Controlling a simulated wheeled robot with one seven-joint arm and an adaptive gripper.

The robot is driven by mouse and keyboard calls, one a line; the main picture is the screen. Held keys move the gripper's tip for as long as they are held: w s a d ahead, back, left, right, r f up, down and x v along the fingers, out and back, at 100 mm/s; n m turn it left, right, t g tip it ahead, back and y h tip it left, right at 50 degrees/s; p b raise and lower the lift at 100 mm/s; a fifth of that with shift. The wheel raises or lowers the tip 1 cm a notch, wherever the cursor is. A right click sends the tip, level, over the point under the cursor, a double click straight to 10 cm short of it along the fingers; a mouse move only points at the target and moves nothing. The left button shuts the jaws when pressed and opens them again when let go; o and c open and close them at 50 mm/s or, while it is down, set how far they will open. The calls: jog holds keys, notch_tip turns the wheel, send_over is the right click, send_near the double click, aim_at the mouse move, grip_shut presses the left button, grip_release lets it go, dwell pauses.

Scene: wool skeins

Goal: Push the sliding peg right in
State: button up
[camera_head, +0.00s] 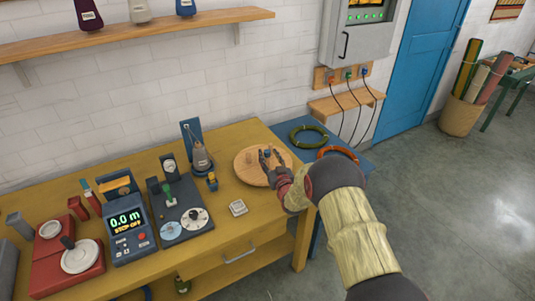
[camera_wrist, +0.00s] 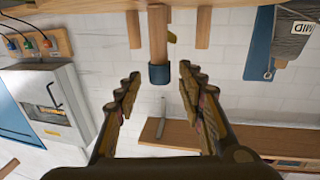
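A round wooden disc (camera_head: 244,177) lies on the yellow workbench, with short wooden pegs standing on it. In the wrist view, which looks upside down, a thicker peg (camera_wrist: 158,35) with a blue end (camera_wrist: 158,75) stands between two plain pegs, a left one (camera_wrist: 133,28) and a right one (camera_wrist: 203,27). I take the blue-ended peg for the sliding peg, but no label shows. My gripper (camera_head: 268,164) is at the disc's right side. In the wrist view my gripper (camera_wrist: 158,82) is open, its fingertips either side of the blue end with gaps.
The yellow workbench (camera_head: 225,234) also carries a cone winder (camera_head: 200,158), a dark panel with dials (camera_head: 183,231) and a meter reading 0.0 m (camera_head: 127,222). Green (camera_head: 309,135) and orange (camera_head: 338,152) rings lie on the blue table at right.

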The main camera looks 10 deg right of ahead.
jog(key=s+d, duration=0.1)
jog(key=s, duration=0.8)
jog(key=shift+s, duration=0.25)
notch_tip(320, 180, up, 10)
jog(key=s+d+g+h, duration=0.1)
jog(key=s+g, duration=0.1)
jog(key=g, duration=0.1)
jog(key=s+r+m+g+h, duration=0.1)
jog(key=s+r+g, duration=0.2)
jog(key=s+r, duration=0.55)
jog(key=s+a+r+g, duration=0.1)
jog(key=s+g, duration=0.5)
jog(key=s, duration=2.9)
jog(key=shift+s+a+r, duration=0.15)
jog(key=shift+s+r, duration=0.25)
jog(key=shift+r, duration=0.1)
